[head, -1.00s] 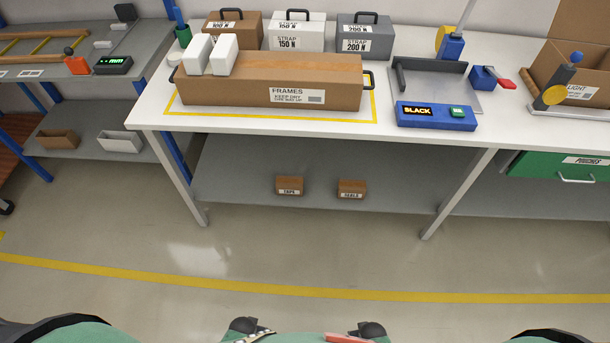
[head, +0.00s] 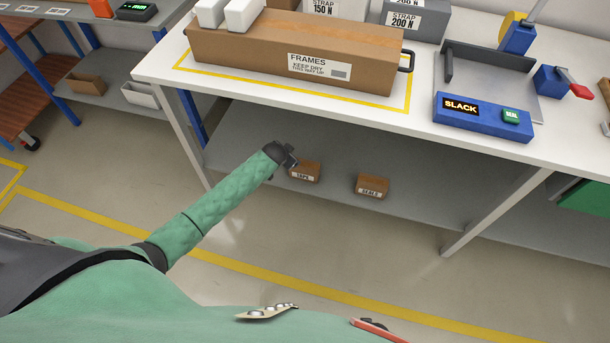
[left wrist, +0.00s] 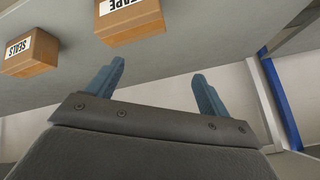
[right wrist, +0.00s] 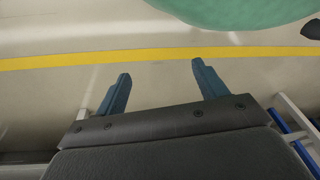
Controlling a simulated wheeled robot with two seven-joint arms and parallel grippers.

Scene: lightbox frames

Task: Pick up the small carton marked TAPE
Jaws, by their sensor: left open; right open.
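The small brown carton marked TAPE (head: 305,172) sits on the grey lower shelf under the bench. It also shows in the left wrist view (left wrist: 133,24), upside down, just beyond the fingers. My left gripper (head: 290,157) has reached under the bench top and is close to the carton's left side, partly overlapping it in the head view. In the left wrist view its two blue fingers (left wrist: 157,82) are apart with nothing between them. My right gripper (right wrist: 161,82) is open and empty, seen only in its own wrist view against the floor.
A similar carton marked SEALS (head: 371,187) sits to the right on the lower shelf (head: 420,205). The bench top (head: 420,110) overhangs the shelf, with bench legs (head: 497,212) on both sides. A long FRAMES carton (head: 290,55) lies on top.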

